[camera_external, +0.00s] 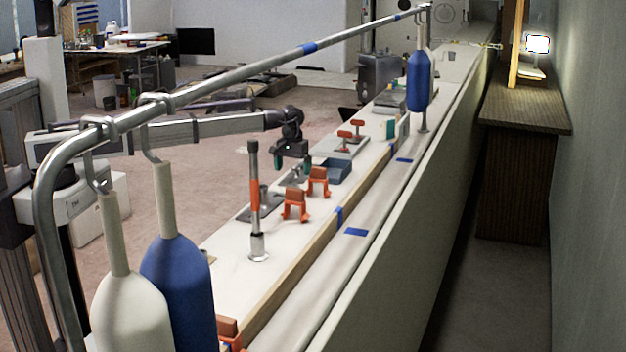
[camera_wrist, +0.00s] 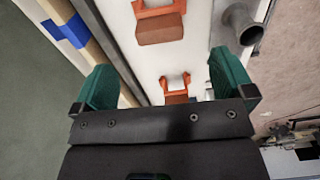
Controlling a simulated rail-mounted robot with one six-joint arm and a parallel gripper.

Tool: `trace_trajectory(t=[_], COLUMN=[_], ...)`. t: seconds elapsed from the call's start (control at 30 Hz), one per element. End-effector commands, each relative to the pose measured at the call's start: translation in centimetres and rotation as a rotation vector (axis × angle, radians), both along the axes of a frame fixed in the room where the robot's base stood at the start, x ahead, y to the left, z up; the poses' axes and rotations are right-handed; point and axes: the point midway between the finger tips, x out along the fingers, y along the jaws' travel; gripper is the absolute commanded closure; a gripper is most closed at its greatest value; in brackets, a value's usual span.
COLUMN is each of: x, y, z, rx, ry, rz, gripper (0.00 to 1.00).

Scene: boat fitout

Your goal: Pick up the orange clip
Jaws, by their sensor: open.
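Two orange clips stand close together on the white deck in the external view, a nearer one (camera_external: 295,205) and a farther one (camera_external: 318,183). Another orange clip (camera_external: 228,332) shows at the bottom edge, partly hidden. In the wrist view one clip (camera_wrist: 160,25) is at the top and another (camera_wrist: 176,97) shows between the fingers, partly covered by the gripper body. I cannot tell which clip the task means. My gripper (camera_external: 291,164) hangs above the deck, left of and higher than the farther clip. Its green fingers are apart and empty in the wrist view (camera_wrist: 165,85).
An upright steel post with an orange band (camera_external: 254,195) stands beside the nearer clip. A blue tray (camera_external: 336,170) lies behind the clips. A long rail (camera_external: 300,52) runs overhead, with blue and white fenders (camera_external: 180,290) hanging from it. Red-handled fittings (camera_external: 350,133) stand farther back.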

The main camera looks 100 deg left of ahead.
Motion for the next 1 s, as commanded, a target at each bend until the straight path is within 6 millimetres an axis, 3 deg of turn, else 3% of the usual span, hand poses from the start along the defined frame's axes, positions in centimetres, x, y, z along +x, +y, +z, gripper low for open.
trace_trajectory(t=[0.2, 0.47, 0.73, 1.0], x=[0.0, 0.0, 0.3, 0.3], y=[-0.1, -0.1, 0.1, 0.1], z=[-4.9, -5.8, -10.7, -10.5], rx=[0.0, 0.0, 0.0, 0.0], ry=[0.0, 0.0, 0.0, 0.0], rz=[-0.002, -0.004, -0.004, -0.004], gripper=[0.0, 0.0, 0.0, 0.0])
